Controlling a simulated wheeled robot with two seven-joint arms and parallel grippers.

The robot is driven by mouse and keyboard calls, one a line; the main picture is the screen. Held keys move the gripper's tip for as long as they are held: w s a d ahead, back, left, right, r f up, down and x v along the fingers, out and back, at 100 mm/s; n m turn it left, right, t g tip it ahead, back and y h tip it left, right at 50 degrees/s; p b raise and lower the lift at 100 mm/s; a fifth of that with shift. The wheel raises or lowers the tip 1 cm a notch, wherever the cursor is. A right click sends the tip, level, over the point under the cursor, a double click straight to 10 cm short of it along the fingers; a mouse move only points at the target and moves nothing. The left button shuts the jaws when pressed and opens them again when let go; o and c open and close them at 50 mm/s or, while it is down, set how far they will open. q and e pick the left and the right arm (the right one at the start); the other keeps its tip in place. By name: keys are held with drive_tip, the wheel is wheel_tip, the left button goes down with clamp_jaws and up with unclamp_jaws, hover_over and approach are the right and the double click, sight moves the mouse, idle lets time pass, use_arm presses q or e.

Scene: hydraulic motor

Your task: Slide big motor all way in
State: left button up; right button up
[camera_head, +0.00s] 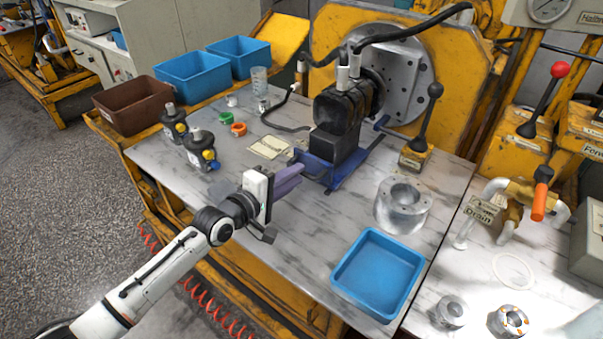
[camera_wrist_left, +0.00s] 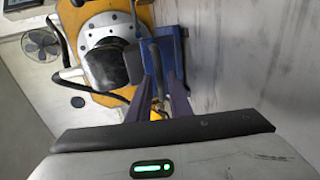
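The big motor (camera_head: 341,108) is a black block on a blue sliding stand (camera_head: 322,173), in front of a round grey flange plate (camera_head: 402,80) on a yellow frame. My left gripper (camera_head: 299,172), with purple fingers, is at the near left side of the stand, low over the table. In the left wrist view its two fingers (camera_wrist_left: 157,88) point at the blue stand (camera_wrist_left: 172,48) with a gap between them. Contact with the stand cannot be made out. The dark motor (camera_wrist_left: 112,66) shows left of the stand there. My right gripper is out of view.
A lever with a black knob (camera_head: 436,91) stands right of the motor. A metal cylinder (camera_head: 403,203) and a blue tray (camera_head: 378,273) are at the front right. Two dark fittings (camera_head: 199,147) stand at the left. A black hose runs above the motor.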

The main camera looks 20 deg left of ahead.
use_arm(q)
drive_tip(key=shift+x, duration=1.2)
drive_tip(key=shift+w+d+f, duration=0.1)
drive_tip(key=shift+w+d, duration=0.05)
drive_tip(key=shift+w, duration=0.25)
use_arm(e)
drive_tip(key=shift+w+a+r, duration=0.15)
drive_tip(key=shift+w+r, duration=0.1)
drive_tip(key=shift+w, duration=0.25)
use_arm(q)
drive_tip(key=shift+c, duration=0.2)
clamp_jaws()
